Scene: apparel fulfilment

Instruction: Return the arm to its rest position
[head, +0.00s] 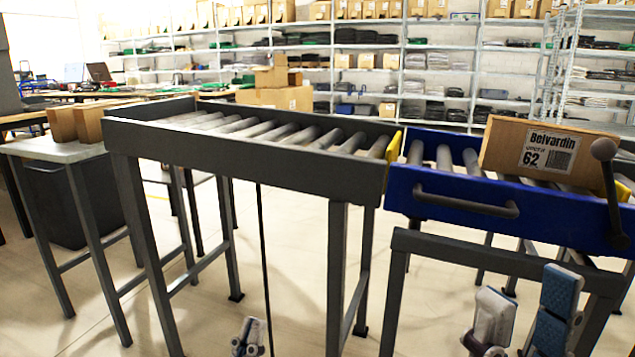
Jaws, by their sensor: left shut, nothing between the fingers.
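My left gripper (249,338) shows at the bottom edge, left of centre, in front of the roller conveyor. Its fingers are together and hold nothing. My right gripper (527,300) is at the lower right, below the blue conveyor section. Its two padded fingers point up and stand apart, with nothing visible between them. Most of both arms is outside the view.
A grey roller conveyor (250,153) meets a blue section (440,188) with a handle. A cardboard box (505,146) labelled Belvardin 62 sits on the blue section. A side table (50,149) with boxes stands left. Stocked shelves (400,97) line the back.

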